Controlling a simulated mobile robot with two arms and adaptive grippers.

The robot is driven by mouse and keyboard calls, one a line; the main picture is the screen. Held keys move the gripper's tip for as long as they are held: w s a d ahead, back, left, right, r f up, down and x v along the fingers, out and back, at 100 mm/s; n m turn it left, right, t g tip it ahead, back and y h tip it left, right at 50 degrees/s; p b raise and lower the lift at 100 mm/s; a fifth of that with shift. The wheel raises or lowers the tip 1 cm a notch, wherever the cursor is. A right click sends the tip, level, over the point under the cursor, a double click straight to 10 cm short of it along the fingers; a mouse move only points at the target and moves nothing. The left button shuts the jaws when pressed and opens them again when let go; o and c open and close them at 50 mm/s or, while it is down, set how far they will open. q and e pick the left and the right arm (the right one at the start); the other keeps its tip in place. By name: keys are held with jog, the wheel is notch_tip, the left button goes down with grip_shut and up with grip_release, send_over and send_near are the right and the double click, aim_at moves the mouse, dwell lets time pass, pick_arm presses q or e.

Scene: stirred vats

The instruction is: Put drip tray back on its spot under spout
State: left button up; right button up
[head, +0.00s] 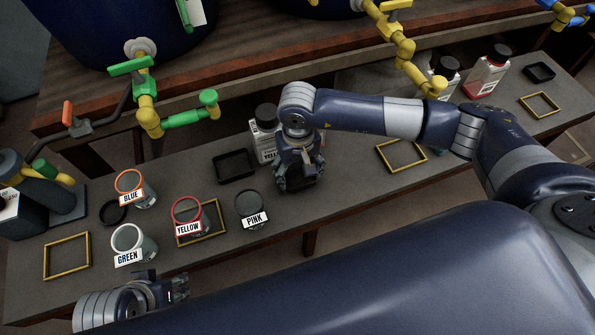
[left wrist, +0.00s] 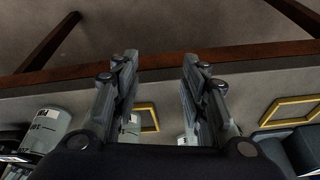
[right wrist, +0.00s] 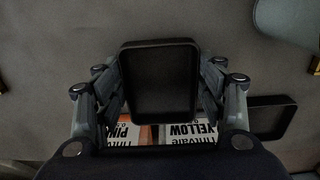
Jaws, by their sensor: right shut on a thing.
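My right gripper (head: 297,175) is shut on a small black square tray (right wrist: 158,82), the drip tray, which fills the middle of the right wrist view between the fingers. In the head view the gripper mostly hides this tray, and its height over the bench is hard to tell. A second black tray (head: 235,165) lies on the bench left of the right gripper, below a green and yellow spout (head: 150,110). Yellow rectangular frames (head: 402,156) (head: 67,256) mark the bench. My left gripper (left wrist: 158,95) is open and empty near the front edge.
White bottles (head: 264,133) stand close behind the right gripper. Labelled cups, blue (head: 137,188), green (head: 128,243), yellow (head: 188,215) and pink (head: 251,207), stand at left. A yellow spout (head: 402,45) hangs behind my right arm. Another black tray (head: 540,72) lies at far right.

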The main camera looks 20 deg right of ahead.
aim_at(299, 178)
notch_tip(299, 178, up, 6)
jog(key=shift+s+f+p, duration=0.1)
jog(key=shift+f+p, duration=0.1)
jog(key=shift+p, duration=0.2)
pick_arm(q)
jog(key=shift+x, duration=0.85)
pick_arm(e)
jog(key=s, duration=1.9)
jog(key=shift+s+d+f, duration=0.2)
jog(key=shift+d+f, duration=0.05)
jog(key=shift+d, duration=0.1)
pick_arm(q)
jog(key=shift+s+f, duration=0.1)
pick_arm(e)
jog(key=shift+s, duration=0.1)
